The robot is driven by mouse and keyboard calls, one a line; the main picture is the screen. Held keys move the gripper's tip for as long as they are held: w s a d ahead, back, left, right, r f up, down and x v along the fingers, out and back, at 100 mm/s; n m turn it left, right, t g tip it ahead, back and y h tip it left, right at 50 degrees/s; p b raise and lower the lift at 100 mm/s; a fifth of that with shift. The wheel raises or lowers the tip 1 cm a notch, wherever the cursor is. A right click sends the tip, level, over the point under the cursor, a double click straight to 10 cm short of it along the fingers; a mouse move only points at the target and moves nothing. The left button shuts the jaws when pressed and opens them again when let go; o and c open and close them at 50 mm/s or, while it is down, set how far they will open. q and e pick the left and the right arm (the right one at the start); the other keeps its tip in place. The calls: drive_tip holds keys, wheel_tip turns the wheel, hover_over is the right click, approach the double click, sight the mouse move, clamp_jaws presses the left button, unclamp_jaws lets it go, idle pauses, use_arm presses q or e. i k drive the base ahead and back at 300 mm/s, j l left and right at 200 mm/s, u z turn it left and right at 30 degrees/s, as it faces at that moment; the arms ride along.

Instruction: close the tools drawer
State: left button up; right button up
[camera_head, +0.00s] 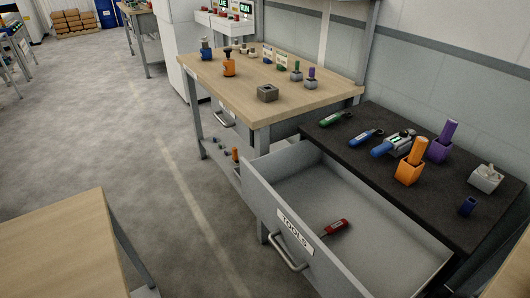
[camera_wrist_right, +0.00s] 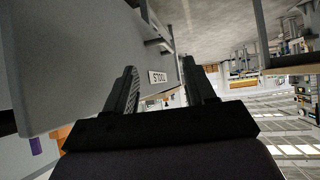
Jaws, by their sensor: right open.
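The tools drawer (camera_head: 283,215) is pulled well out from under the dark-topped cabinet in the head view. Its grey front has a TOOLS label (camera_head: 296,232) and a bar handle (camera_head: 288,262). A red-handled tool (camera_head: 337,227) lies inside. In the right wrist view, the picture is turned over and my right gripper (camera_wrist_right: 160,85) is open, with nothing between its fingers that I can see held. The TOOLS label (camera_wrist_right: 158,77) shows beyond and between the fingers, so the gripper is near the drawer, with the gap hard to judge. My left gripper is not in view.
The dark cabinet top (camera_head: 335,138) carries several tools and an orange block holder (camera_head: 410,163). A wooden workbench (camera_head: 240,85) with small parts stands behind the drawer. Another wooden table (camera_head: 60,245) is at the lower left. The floor (camera_head: 180,200) between them is clear.

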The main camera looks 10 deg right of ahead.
sight(297, 190)
drive_tip(key=k+l+u, duration=0.1)
drive_tip(key=k+l, duration=0.25)
drive_tip(key=i+l+z, duration=0.1)
drive_tip(key=z, duration=1)
drive_tip(key=i+j, duration=0.05)
